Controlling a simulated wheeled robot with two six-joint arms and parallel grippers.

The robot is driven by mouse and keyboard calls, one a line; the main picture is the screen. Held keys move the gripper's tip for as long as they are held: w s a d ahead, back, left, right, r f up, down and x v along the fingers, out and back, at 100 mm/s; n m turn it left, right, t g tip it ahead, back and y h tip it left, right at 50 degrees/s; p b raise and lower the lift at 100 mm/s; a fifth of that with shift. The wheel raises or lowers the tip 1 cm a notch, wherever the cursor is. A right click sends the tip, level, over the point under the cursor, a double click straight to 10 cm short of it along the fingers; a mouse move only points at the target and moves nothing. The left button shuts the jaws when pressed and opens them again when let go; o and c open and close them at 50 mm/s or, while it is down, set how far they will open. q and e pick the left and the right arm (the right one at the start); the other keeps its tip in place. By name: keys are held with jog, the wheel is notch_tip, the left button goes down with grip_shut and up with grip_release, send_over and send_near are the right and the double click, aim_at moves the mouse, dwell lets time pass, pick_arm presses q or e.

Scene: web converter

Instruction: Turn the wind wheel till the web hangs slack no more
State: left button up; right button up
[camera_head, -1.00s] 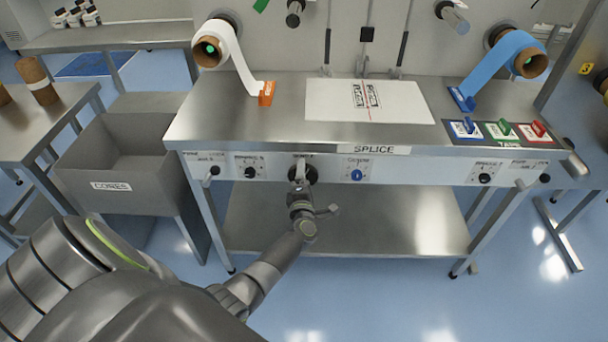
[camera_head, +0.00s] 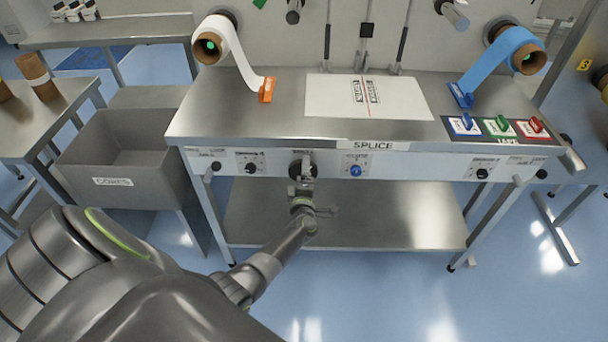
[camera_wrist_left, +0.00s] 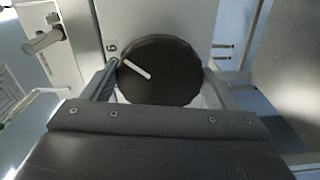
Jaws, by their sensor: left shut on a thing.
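The wind wheel, a dark round knob with a white pointer line (camera_wrist_left: 160,72), sits on the front panel of the splice table. In the head view the knob (camera_head: 303,163) is partly covered by my left gripper (camera_head: 302,180). My left gripper's fingers stand on either side of the knob in the left wrist view (camera_wrist_left: 160,85), shut on it. The white web (camera_head: 238,60) runs from the upper left roll down to an orange clamp (camera_head: 267,90). The blue web (camera_head: 495,65) runs from the upper right roll to a blue clamp (camera_head: 461,95). My right gripper is not in view.
A white splice sheet (camera_head: 340,100) lies on the steel table top. Blue, green and red tape handles (camera_head: 500,127) stand at its right. Other knobs, one blue (camera_head: 355,171), line the panel. A grey cores bin (camera_head: 112,150) stands at the left.

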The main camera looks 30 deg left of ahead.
pick_arm(q)
jog(key=o, duration=0.9)
jog(key=shift+o, duration=0.2)
jog(key=b+v, duration=0.1)
jog(key=v, duration=1.6)
jog(key=shift+d, duration=0.25)
jog(key=shift+s+f, duration=0.1)
